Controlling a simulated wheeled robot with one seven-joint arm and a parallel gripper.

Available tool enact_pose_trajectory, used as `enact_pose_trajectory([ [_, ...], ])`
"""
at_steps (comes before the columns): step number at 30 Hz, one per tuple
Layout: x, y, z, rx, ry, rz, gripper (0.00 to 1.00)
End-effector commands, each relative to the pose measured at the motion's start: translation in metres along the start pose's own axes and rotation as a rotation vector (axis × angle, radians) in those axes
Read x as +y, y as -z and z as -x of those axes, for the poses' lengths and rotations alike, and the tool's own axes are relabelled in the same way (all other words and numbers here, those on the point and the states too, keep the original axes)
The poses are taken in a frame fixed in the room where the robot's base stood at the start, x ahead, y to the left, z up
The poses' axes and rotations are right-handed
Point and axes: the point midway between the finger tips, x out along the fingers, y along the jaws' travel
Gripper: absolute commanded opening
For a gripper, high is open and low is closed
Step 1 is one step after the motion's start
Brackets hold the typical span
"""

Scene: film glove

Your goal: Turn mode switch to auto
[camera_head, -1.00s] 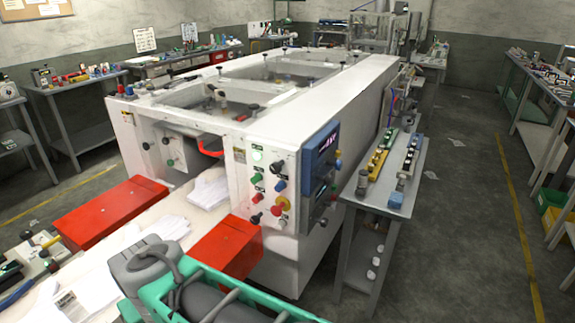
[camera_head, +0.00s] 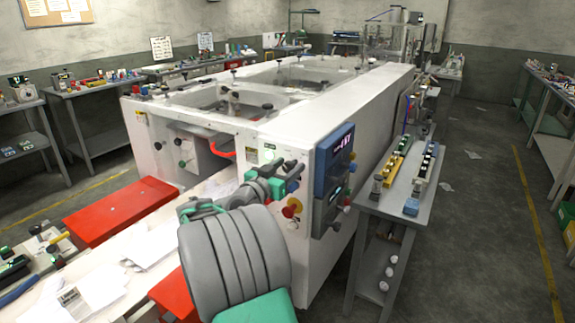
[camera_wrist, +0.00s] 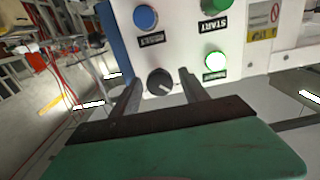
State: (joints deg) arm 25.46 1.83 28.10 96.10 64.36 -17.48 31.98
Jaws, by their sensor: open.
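A round black knob (camera_wrist: 159,82), probably the mode switch, is on the white machine's control panel (camera_head: 270,146). In the wrist view it shows between the two fingertips of my gripper (camera_wrist: 160,76). My gripper is open and empty. I cannot tell whether the tips reach around the knob or stop short of it. No contact is visible. In the head view my gripper (camera_head: 288,170) is at the upper part of the panel and hides the knob. The knob's label and setting are not readable.
Near the knob are a lit green button (camera_wrist: 214,62), a green START button (camera_wrist: 211,5) and a blue button (camera_wrist: 145,17). A red knob (camera_head: 292,207) is lower on the panel. A blue display box (camera_head: 332,170) juts out right of the panel. A grey side table (camera_head: 385,205) stands beyond.

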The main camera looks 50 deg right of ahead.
Motion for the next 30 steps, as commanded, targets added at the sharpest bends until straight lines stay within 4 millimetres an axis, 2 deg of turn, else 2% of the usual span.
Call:
enact_pose_trajectory([
  [8,-0.0004,0.0001,-0.0033,0.0,0.001,-0.001,0.53],
  [27,-0.0002,-0.0001,-0.0029,0.0,0.001,0.0,0.0],
  [30,-0.0002,-0.0002,-0.0029,-0.001,0.001,0.0,0.0],
])
